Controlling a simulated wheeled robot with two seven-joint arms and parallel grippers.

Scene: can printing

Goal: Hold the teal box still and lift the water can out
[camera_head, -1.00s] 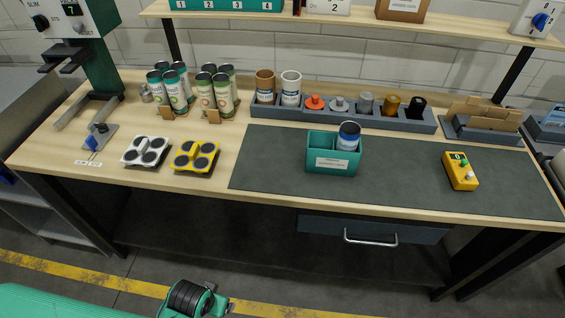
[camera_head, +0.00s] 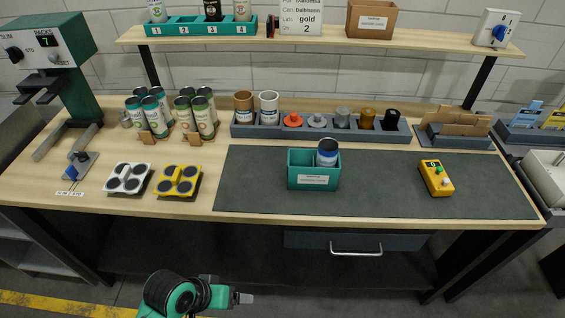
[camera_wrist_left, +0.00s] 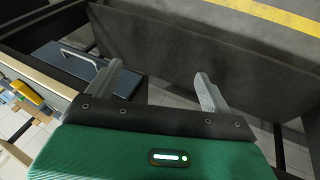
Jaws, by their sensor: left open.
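The teal box (camera_head: 302,181) stands on the dark grey mat near the front of the bench, with a label on its front. The water can (camera_head: 327,153), white and blue with a dark blue end, stands in the box's right part and sticks out above the rim. My left gripper (camera_head: 246,298) is in front of and below the bench edge, well away from the box. In the left wrist view its two fingers (camera_wrist_left: 158,88) are spread with nothing between them. My right gripper is not in view.
A yellow control box (camera_head: 437,178) stands on the mat (camera_head: 390,190) to the right. White (camera_head: 128,178) and yellow (camera_head: 180,181) carriers lie left of the mat. A grey rack (camera_head: 300,130) of cups and coloured items stands behind. A drawer handle (camera_head: 355,251) projects below the bench.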

